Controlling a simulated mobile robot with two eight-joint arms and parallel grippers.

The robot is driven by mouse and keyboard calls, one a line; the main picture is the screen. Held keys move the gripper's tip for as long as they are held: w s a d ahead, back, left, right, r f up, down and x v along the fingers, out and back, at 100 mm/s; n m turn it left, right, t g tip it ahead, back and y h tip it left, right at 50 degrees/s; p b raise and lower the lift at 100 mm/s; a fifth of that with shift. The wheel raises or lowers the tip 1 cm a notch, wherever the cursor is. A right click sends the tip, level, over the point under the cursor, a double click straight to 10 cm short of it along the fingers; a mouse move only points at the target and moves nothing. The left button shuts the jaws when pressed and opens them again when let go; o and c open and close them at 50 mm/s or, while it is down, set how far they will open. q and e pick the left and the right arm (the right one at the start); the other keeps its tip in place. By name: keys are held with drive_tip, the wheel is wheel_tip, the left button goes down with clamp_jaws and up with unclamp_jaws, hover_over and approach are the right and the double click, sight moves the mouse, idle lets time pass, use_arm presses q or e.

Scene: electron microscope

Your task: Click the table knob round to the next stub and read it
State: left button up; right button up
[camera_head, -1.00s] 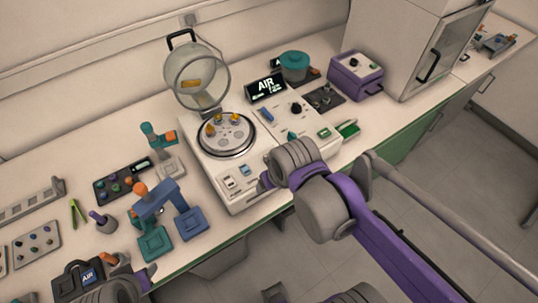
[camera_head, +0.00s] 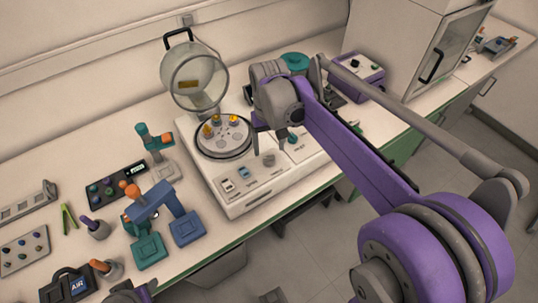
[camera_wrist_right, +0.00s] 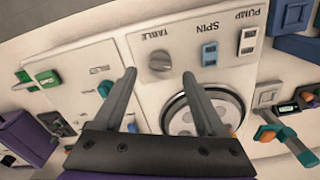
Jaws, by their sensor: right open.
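The table knob (camera_wrist_right: 160,61) is a small grey knob beside the word TABLE in the right wrist view. It also shows on the white machine's panel in the head view (camera_head: 268,159). My right gripper (camera_wrist_right: 159,75) is open and empty, its fingertips on either side of the knob in the picture; whether they touch it I cannot tell. The round stub table (camera_head: 224,146) sits left of the knob in the head view, with several stubs, some yellow. A finger partly covers it in the wrist view. My left gripper (camera_head: 134,292) is only partly in view at the bottom edge.
The clear bell jar (camera_head: 196,82) stands raised behind the stub table. Spin (camera_wrist_right: 209,53) and pump (camera_wrist_right: 248,41) switches sit beside the knob. A blue and green press (camera_head: 160,205) stands left of the machine. My right arm covers the display.

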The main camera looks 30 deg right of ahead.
sight(269, 157)
drive_tip(key=shift+f, duration=2.3)
clamp_jaws()
